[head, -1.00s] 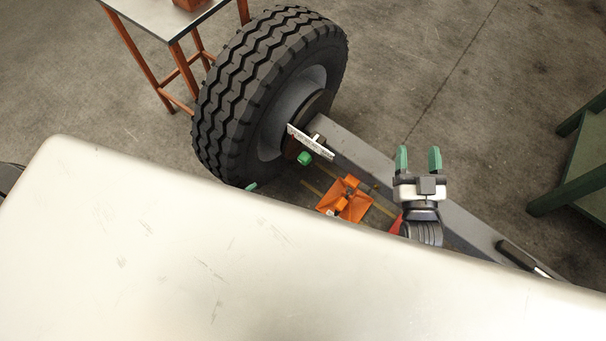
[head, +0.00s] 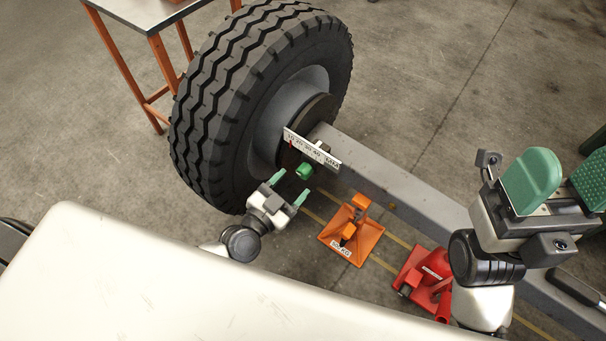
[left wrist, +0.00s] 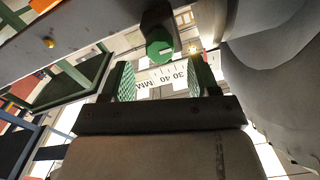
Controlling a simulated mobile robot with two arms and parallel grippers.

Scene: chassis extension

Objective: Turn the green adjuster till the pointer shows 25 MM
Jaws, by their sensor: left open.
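The green adjuster (head: 304,171) is a small knob below the white scale plate (head: 312,150) by the wheel hub. A thin red mark, possibly the pointer, shows near the plate's left end; its reading is too small to tell. My left gripper (head: 290,187) is open, just short of the adjuster, its fingers pointing at it. My right gripper (head: 560,182) is open and empty at the right.
A big black tyre (head: 235,100) stands left of the scale. A grey beam (head: 400,185) runs from the hub to the lower right. An orange stand (head: 350,235) and a red jack (head: 428,280) are on the floor nearby. A pale panel (head: 150,285) fills the lower left.

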